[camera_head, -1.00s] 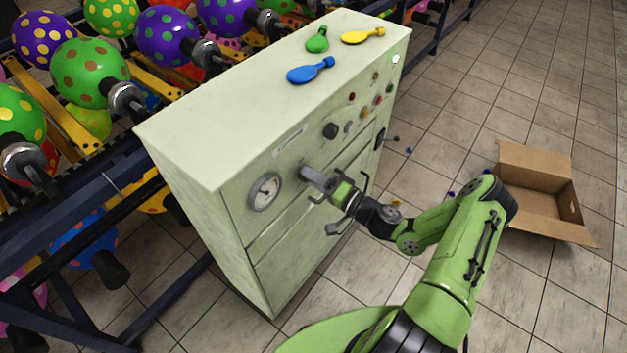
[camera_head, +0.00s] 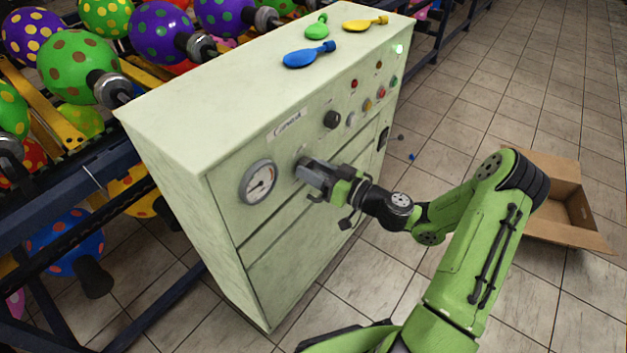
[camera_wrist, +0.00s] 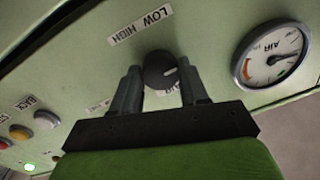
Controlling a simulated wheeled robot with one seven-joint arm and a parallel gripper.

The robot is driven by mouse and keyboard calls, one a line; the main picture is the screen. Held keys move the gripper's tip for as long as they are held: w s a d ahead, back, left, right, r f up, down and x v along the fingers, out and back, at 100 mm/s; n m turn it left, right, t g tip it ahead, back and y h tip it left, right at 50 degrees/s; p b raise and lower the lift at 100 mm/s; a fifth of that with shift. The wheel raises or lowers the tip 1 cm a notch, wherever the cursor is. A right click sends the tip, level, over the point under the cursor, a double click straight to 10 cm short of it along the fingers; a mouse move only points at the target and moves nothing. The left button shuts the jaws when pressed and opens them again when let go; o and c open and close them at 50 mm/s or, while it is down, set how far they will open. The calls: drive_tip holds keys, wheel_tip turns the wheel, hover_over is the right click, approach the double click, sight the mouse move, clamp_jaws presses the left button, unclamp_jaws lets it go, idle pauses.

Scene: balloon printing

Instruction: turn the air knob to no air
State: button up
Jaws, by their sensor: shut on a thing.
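The air knob (camera_wrist: 161,71) is dark and round with a pale pointer mark, on the front of a pale green cabinet (camera_head: 228,225). My gripper (camera_wrist: 160,80) has one finger on each side of the knob and is shut on it. In the head view my gripper (camera_head: 308,172) reaches the panel just right of the gauge and mostly hides the knob. A label reading "LOW HIGH" (camera_wrist: 140,25) is near the knob; the "AIR" label is partly hidden by a finger. The round air gauge (camera_wrist: 272,55) also shows in the head view (camera_head: 258,182).
Another dark knob (camera_head: 331,119) and several coloured buttons (camera_head: 367,104) are further right on the panel. An open cardboard box (camera_head: 575,205) is on the floor at right.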

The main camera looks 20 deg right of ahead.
drive_tip(key=shift+n+b, duration=1.8)
drive_tip(key=shift+n, duration=2.3)
drive_tip(key=o, duration=1.1)
drive_tip(key=shift+c, duration=0.2)
drive_tip(key=p+v, duration=0.1)
drive_tip(key=v, duration=1.4)
drive_tip(key=shift+s+d+r, duration=0.15)
drive_tip(key=shift+s+r, duration=0.2)
drive_tip(key=shift+s, duration=0.05)
